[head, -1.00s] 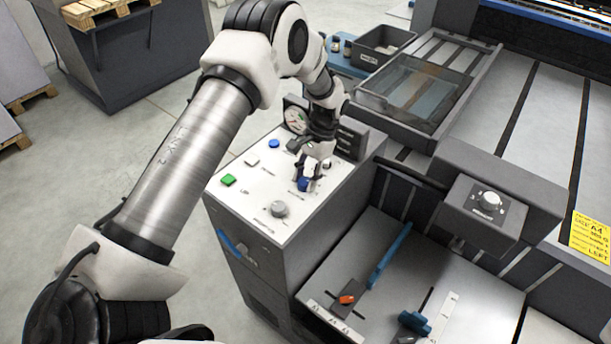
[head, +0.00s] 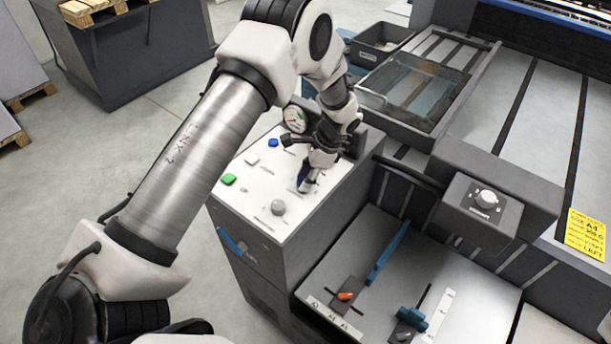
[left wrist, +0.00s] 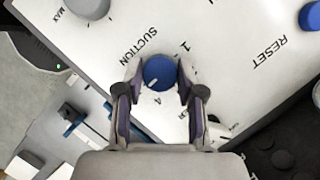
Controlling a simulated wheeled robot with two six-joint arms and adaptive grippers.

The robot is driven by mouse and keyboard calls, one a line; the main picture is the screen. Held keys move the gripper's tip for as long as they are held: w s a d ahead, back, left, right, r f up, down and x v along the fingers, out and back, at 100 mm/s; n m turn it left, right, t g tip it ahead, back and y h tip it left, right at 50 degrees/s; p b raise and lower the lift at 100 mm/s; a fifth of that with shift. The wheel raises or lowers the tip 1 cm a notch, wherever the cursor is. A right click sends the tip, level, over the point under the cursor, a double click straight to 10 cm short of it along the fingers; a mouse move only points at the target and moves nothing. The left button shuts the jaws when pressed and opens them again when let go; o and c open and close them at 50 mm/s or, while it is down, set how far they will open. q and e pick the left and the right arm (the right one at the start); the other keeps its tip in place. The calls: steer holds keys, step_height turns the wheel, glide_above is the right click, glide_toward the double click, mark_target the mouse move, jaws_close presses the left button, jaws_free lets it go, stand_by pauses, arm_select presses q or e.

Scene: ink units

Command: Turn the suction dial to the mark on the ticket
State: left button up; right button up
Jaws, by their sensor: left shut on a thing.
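The blue suction dial (left wrist: 159,72) sits on the white panel top, with SUCTION printed beside it and the numbers 1 and 4 near its rim. Its white pointer line points to the lower left in the left wrist view, near the 4. My left gripper (left wrist: 158,80) is shut on the dial, one finger on each side. In the head view my left gripper (head: 304,188) points down on the panel and hides most of the dial. The yellow ticket (head: 585,236) is at the right edge; its small print is only partly readable. My right gripper is not in view.
On the panel (head: 250,195) are a grey knob (head: 278,208), a green button (head: 229,179), a white button (head: 252,160) and a blue button (head: 273,142). A round gauge (head: 293,117) stands behind my wrist. A box with a white knob (head: 486,199) is to the right.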

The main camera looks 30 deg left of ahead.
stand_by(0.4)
arm_select(q)
steer(key=o, duration=1.1)
steer(key=shift+o, duration=0.2)
steer(key=v, duration=1.2)
